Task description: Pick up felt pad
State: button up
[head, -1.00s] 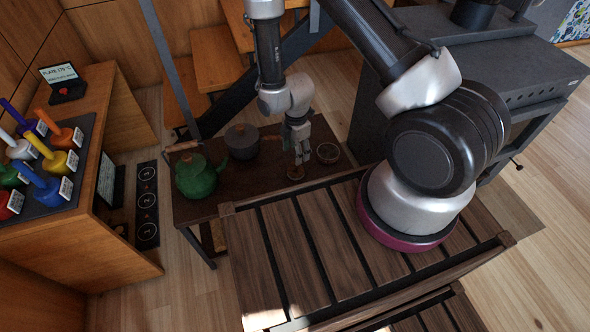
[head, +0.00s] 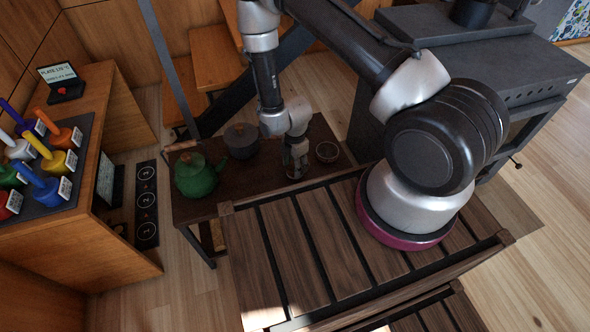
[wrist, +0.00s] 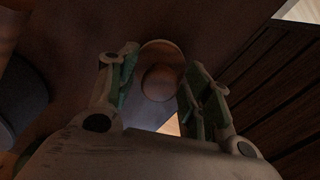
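In the wrist view a round tan-brown piece (wrist: 160,52), which looks like the felt pad, lies on the dark table with a rounded knob (wrist: 160,83) towards me. My gripper (wrist: 159,80) is open, with one green-lined finger on each side of the knob. I cannot tell whether either finger touches it. In the head view my gripper (head: 295,174) points down over the small dark table (head: 247,182), between the grey lidded pot and the small bowl. The pad is hidden behind it there.
The small bowl (head: 327,152) stands close right of my gripper. The grey pot (head: 242,141) and green kettle (head: 196,176) stand to its left. A slatted wooden bench (head: 330,240) is in front. Colored-handled tools (head: 52,160) stand on the left counter.

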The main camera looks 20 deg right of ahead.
jog(key=c, duration=0.8)
jog(key=shift+r, duration=0.1)
notch_tip(320, 180, up, 10)
jog(key=shift+f, duration=0.1)
jog(key=o, duration=0.3)
jog(key=shift+c, duration=0.9)
